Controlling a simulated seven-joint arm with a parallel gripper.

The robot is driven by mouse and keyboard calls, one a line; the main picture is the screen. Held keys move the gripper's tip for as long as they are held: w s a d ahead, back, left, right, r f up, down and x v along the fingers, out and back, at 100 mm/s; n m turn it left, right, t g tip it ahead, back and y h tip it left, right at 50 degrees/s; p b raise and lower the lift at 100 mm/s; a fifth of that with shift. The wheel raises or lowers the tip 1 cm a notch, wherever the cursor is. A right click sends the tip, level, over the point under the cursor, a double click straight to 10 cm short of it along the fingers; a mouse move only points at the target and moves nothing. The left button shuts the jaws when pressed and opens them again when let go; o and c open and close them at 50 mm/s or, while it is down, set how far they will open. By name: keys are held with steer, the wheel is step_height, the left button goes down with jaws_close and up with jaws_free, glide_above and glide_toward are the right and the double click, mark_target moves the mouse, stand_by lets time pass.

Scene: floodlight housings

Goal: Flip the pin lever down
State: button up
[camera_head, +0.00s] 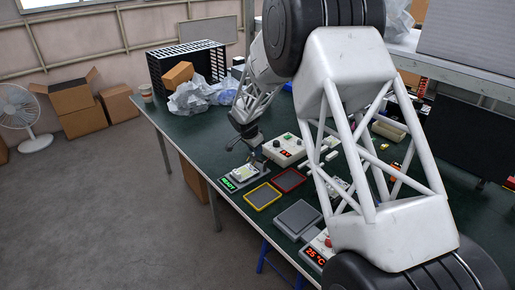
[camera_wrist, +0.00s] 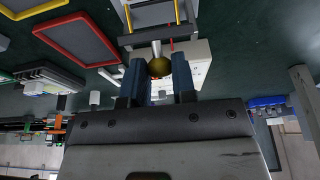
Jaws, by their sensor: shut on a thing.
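The pin lever shows in the wrist view as a pale rod with a brass-coloured knob (camera_wrist: 159,67), between the two dark blue fingers of my gripper (camera_wrist: 159,76). My gripper is shut on the knob. The rod runs up in that picture toward a grey fixture (camera_wrist: 152,14) with yellow edges. In the head view my gripper (camera_head: 255,159) is low over the table, at a small fixture (camera_head: 241,175) with a lit green "READY" sign (camera_head: 230,184). The lever is too small to make out there.
A white control box (camera_head: 286,149) stands just right of my gripper. Red-rimmed (camera_head: 304,180) and yellow-rimmed (camera_head: 263,208) trays lie in front, then a grey tray (camera_head: 297,218). A black crate (camera_head: 158,72) and crumpled plastic (camera_head: 188,99) sit at the far end. The left table strip is clear.

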mark_target(252, 157)
steer(key=shift+s+a+f+t+h, duration=0.3)
steer(key=shift+s+a+t+h, duration=0.2)
steer(key=shift+t+h, duration=0.3)
steer(key=shift+s+a+f+t+h, duration=0.3)
steer(key=shift+s+a+t+h, duration=0.15)
steer(key=shift+t+h, duration=0.35)
steer(key=shift+s+a+f+t+h, duration=0.2)
steer(key=shift+f+t+h, duration=0.15)
steer(key=shift+t+h, duration=0.25)
steer(key=shift+s+a+f+t+h, duration=0.2)
steer(key=shift+f+t+h, duration=0.15)
steer(key=shift+t+h, duration=0.25)
steer(key=o, duration=0.9)
steer(key=shift+s+a, duration=0.1)
steer(key=shift+v, duration=3.8)
